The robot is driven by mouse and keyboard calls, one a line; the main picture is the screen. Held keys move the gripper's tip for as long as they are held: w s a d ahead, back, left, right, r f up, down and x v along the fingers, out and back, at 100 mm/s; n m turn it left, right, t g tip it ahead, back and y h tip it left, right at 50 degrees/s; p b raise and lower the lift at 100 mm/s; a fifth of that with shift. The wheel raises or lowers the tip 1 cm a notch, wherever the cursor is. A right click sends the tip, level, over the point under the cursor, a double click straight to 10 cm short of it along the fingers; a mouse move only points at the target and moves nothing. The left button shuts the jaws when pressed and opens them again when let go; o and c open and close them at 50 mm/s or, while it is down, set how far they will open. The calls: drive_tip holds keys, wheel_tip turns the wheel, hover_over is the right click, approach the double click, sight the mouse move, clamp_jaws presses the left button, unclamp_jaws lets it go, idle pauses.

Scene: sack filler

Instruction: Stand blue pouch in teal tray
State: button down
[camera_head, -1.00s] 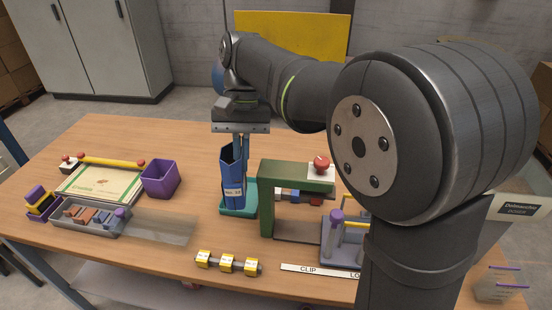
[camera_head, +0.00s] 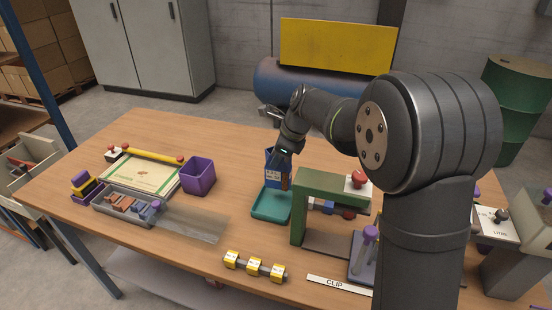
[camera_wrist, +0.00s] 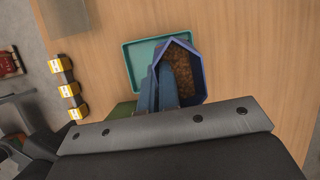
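The blue pouch (camera_head: 270,165) is at the back edge of the teal tray (camera_head: 268,214) in the head view. I cannot tell whether its base touches the tray. The wrist view shows the pouch (camera_wrist: 201,72) from above, with an open six-sided mouth and brown grainy contents. It overlaps one side of the tray (camera_wrist: 131,62) there. My gripper (camera_head: 284,170) points down at the pouch's right side. In the wrist view its fingers (camera_wrist: 167,85) are at the pouch's wall and look closed on it. The fingers and arm hide part of the pouch.
A green frame (camera_head: 320,180) with a red knob stands right of the tray. A purple bin (camera_head: 198,178) is to the left. Yellow clips (camera_head: 255,266) lie in front, and a grey parts tray (camera_head: 118,214) is at front left. Bare table lies behind the bin.

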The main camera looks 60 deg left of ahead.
sight(279, 168)
drive_tip(key=shift+w+a+f+m, duration=0.2)
drive_tip(key=shift+f+m, duration=0.1)
drive_tip(key=shift+f, duration=2.2)
drive_tip(key=c, duration=1.6)
unclamp_jaws()
drive_tip(key=shift+r, duration=0.15)
drive_tip(key=v, duration=1.7)
drive_tip(key=shift+s, duration=0.2)
